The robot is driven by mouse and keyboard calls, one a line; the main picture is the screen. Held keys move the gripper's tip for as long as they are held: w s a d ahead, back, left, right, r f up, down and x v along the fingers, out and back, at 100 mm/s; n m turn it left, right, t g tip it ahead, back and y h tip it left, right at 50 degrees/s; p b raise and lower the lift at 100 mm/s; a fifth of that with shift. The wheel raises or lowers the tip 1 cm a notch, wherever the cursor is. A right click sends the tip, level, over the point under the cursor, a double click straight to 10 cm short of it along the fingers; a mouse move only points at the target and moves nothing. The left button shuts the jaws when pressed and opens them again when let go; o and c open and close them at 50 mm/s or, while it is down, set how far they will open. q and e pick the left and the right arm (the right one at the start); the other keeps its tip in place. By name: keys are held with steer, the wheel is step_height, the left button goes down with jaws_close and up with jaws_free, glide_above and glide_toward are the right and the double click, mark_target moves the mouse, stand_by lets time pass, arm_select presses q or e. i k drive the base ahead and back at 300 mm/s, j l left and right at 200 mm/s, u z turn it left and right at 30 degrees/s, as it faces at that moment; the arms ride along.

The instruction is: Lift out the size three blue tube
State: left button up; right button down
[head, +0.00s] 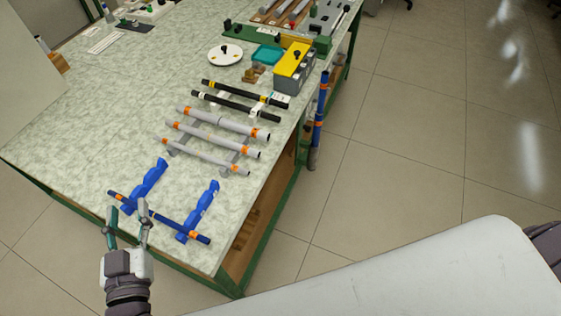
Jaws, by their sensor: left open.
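A dark blue tube (168,220) with orange bands lies across two blue notched holders, the left holder (152,178) and the right holder (207,199), at the near end of the table. My left gripper (127,211) is open, with its fingertips at the left part of the tube, near an orange band. I cannot tell whether the fingers touch the tube or are just above it. The gripper partly hides that stretch of tube. No size mark is readable. My right gripper is not in view.
Several grey tubes (213,143) with orange bands and black tubes (235,106) lie on racks farther back. A grey and yellow box (293,67), a white disc (225,55) and a teal tray (267,54) stand beyond. The table's left surface (80,110) is mostly clear.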

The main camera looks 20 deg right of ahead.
mark_target(325, 75)
steer(key=l+u, duration=0.2)
steer(key=l, duration=1.3)
